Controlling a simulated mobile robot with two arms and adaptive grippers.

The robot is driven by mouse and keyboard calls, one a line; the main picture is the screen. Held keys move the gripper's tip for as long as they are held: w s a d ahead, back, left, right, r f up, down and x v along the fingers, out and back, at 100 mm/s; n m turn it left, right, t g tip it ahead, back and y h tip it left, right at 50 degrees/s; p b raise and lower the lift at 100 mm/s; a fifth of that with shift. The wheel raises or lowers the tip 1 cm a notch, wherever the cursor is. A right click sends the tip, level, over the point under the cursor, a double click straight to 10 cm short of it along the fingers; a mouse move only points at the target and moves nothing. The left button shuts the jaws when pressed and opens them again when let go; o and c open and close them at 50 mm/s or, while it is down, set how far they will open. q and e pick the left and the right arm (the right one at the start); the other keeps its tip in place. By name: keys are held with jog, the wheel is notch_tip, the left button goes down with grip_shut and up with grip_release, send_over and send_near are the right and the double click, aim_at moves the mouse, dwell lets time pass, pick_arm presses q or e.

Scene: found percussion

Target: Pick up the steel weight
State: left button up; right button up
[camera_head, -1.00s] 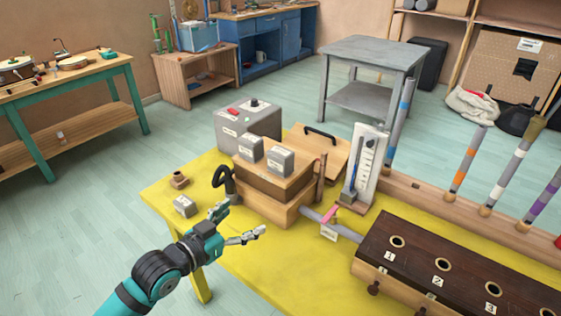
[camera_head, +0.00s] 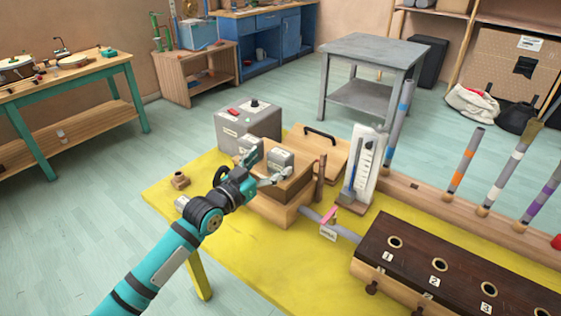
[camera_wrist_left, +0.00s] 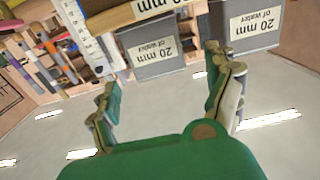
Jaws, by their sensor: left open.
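Two grey steel weights with white "20 mm of water" labels sit on a wooden box (camera_head: 284,211). The right-hand weight (camera_head: 281,158) shows in the left wrist view (camera_wrist_left: 155,61), beyond the space between my fingers. The left-hand weight (camera_head: 250,143) is partly hidden by a finger; it also shows in the left wrist view (camera_wrist_left: 243,30). A third small grey block (camera_head: 181,202) on the yellow table is mostly hidden behind my arm. My left gripper (camera_head: 262,168) is open and empty, at the near side of the box. My right gripper is not in view.
A grey box (camera_head: 232,131) stands behind the wooden box on the yellow table (camera_head: 250,262). A white gauge board (camera_head: 368,160) stands to the right. A dark numbered block with holes (camera_head: 460,262) fills the front right. The table's front left is clear.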

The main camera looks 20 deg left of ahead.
aim_at(275, 156)
pick_arm(q)
jog(key=p+x, duration=0.1)
jog(key=x, duration=0.4)
jog(key=shift+r, duration=0.2)
jog(key=shift+c, duration=0.3)
jog(key=c, duration=1.6)
jog(key=shift+r, duration=0.15)
jog(key=shift+c, duration=0.5)
jog(key=shift+r, duration=0.1)
